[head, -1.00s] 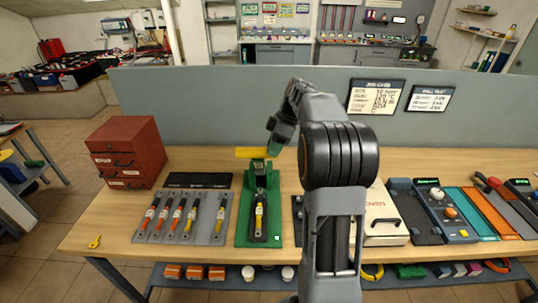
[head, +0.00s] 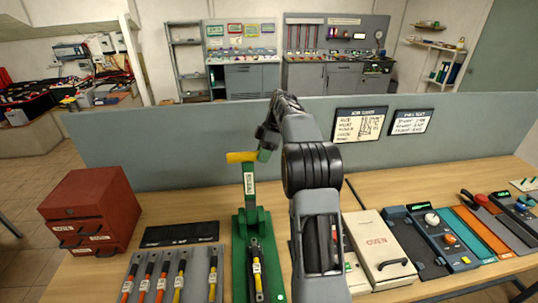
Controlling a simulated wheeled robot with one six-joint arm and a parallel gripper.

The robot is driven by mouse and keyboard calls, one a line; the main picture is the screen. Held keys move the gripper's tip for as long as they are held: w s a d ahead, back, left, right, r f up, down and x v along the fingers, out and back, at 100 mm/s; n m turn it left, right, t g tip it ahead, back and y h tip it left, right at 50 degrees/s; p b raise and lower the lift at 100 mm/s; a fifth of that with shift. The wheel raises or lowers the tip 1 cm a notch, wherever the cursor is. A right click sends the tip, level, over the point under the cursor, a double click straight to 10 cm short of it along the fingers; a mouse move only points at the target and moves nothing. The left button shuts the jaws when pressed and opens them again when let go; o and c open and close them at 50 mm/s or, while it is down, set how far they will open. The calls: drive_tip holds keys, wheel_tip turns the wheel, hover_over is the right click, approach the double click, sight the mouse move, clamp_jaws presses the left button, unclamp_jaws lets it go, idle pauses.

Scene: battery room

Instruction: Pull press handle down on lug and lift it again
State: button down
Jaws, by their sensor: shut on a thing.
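The green press (head: 253,222) stands on a green base on the bench. Its lever (head: 250,184) stands up from the body, with a white label and a yellow crossbar handle (head: 240,157) on top. My gripper (head: 263,152) is at the right end of the handle and shut on it; my arm hides part of the grip.
A grey tray (head: 215,290) with several labelled cables lies left of the press, with a red drawer box (head: 92,212) beyond. A cream case (head: 377,257) and test panels (head: 432,240) are on the right. A grey partition (head: 215,141) runs behind.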

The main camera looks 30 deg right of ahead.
drive_tip(key=shift+w+d+f, duration=0.15)
drive_tip(key=shift+w+f, duration=0.1)
drive_tip(key=shift+f, duration=0.55)
drive_tip(key=c, duration=1.1)
unclamp_jaws()
drive_tip(key=shift+o, duration=0.9)
drive_tip(key=shift+w+d, duration=0.1)
drive_tip(key=shift+w, duration=0.15)
drive_tip(key=shift+o, duration=0.9)
drive_tip(key=shift+s+r, duration=0.15)
drive_tip(key=shift+r, duration=0.25)
drive_tip(key=v, duration=0.7)
